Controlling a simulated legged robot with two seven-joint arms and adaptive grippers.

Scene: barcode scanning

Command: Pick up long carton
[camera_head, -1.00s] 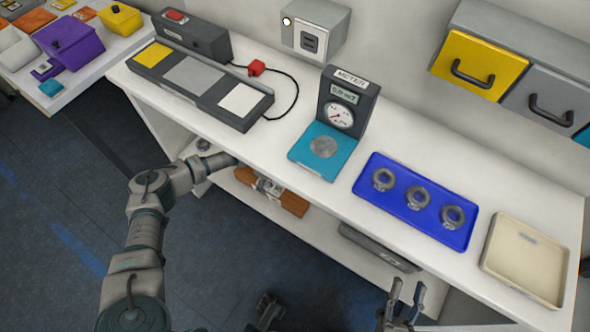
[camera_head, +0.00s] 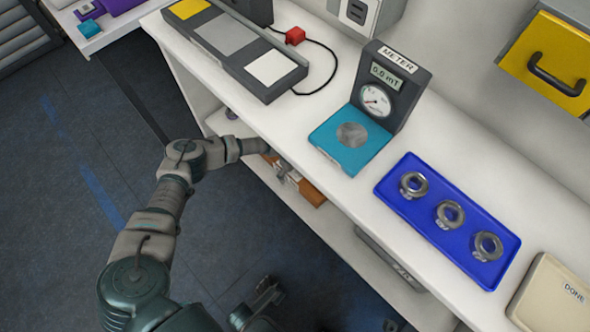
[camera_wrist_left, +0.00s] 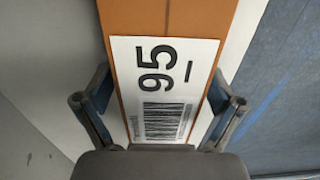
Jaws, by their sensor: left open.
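The long carton (camera_head: 312,193) is orange-brown and lies on the shelf under the white table's front edge, partly hidden by the tabletop and my gripper. My left gripper (camera_head: 286,172) is at the carton, its arm reaching under the edge. In the left wrist view the carton (camera_wrist_left: 170,18) runs between the two open fingers of my left gripper (camera_wrist_left: 160,105). Its face bears a white label (camera_wrist_left: 165,85) with "95" and a barcode. The fingers stand on either side, with small gaps.
On the table stand a dark three-pad station (camera_head: 232,50), a meter (camera_head: 385,90) with a teal plate, a blue tray (camera_head: 400,205) with three metal rings, and a beige "DONE" tray (camera_head: 550,295). The tabletop edge overhangs the shelf. A dark bin (camera_head: 390,262) sits below.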

